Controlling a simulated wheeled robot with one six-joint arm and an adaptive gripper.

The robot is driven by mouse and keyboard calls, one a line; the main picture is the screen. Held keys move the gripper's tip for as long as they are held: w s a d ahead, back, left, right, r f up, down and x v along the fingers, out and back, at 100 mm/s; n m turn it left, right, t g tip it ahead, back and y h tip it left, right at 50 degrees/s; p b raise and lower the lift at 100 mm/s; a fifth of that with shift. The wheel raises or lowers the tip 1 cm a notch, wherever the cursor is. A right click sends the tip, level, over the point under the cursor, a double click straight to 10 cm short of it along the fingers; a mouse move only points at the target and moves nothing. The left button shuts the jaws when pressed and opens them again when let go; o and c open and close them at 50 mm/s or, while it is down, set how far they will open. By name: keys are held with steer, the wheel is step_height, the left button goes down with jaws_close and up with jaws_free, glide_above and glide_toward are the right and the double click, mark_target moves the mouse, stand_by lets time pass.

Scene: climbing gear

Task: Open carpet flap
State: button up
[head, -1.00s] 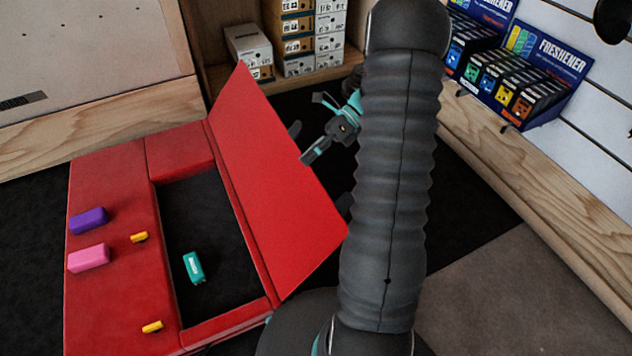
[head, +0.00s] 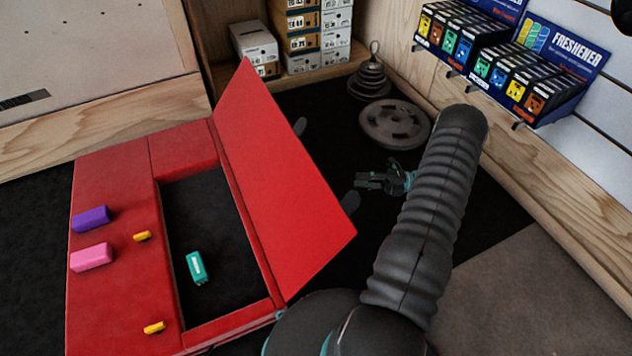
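The red crash pad (head: 112,247) lies on the dark floor at the left. Its red carpet flap (head: 277,180) stands raised and tilted along the right side of a dark rectangular recess (head: 205,225). A teal block (head: 196,267) lies in the recess. My gripper (head: 366,182) is right of the flap, low over the dark floor and apart from the flap, with its fingers pointing left. It is small in the picture, but its fingers look parted with nothing between them. Part of my arm covers the floor to the right.
Purple (head: 90,218) and pink (head: 91,257) blocks and small yellow pieces (head: 142,236) lie on the pad. Weight plates (head: 394,124) and a stacked dark weight (head: 371,78) stand beyond my gripper. Boxes (head: 254,43) fill the back shelf; freshener displays (head: 500,75) line the right wall.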

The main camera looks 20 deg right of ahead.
steer(key=x, duration=1.2)
steer(key=shift+a, duration=0.35)
jaws_close()
